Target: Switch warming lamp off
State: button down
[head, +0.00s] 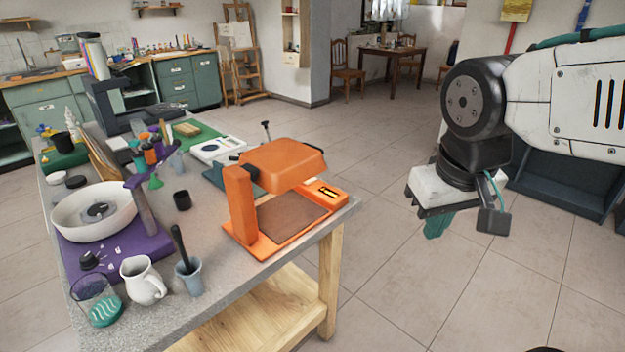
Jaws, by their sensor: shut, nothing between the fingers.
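The warming lamp (283,161) appears to be the orange device near the right end of the worktable. Its hood is held by an upright post over a brown plate (291,218). A small control panel (327,192) with dark marks sits on its base, at the right rear. The underside of the hood is hidden, and I cannot tell whether the lamp is lit. My gripper (434,228) is shut and empty, pointing down over open floor to the right of the table. A clear gap separates it from the lamp.
The grey worktable (221,281) holds a purple potter's wheel (80,240), a white pitcher (144,280), a grey-blue cup (189,277) and a white scale (217,149). A dark shelf unit (560,178) stands behind my arm. The floor right of the table is clear.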

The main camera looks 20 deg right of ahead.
jog(key=w+d+f+t+h, duration=0.1)
jog(key=w+d+t, duration=0.3)
jog(key=w, duration=1.1)
jog(key=w+d+f+t, duration=0.1)
jog(key=w+d+t, duration=0.2)
jog(key=w, duration=1.3)
jog(key=w+a+f+n+t+y, duration=0.1)
jog(key=w+f+y, duration=0.2)
jog(key=w+f, duration=0.1)
jog(key=w+a+f+n+t+y, duration=0.1)
jog(key=w+a+f+y, duration=0.1)
jog(key=w+f+y, duration=0.1)
jog(key=w+a+f+t+y, duration=0.1)
jog(key=w+f+y, duration=0.3)
jog(key=f, duration=0.1)
jog(key=shift+w+a+f+n, duration=0.15)
jog(key=shift+w+f+n, duration=0.15)
jog(key=shift+w+n, duration=0.1)
jog(key=shift+s+a+f+y, duration=0.1)
jog(key=shift+a+f+y, duration=0.1)
jog(key=shift+f+y, duration=0.15)
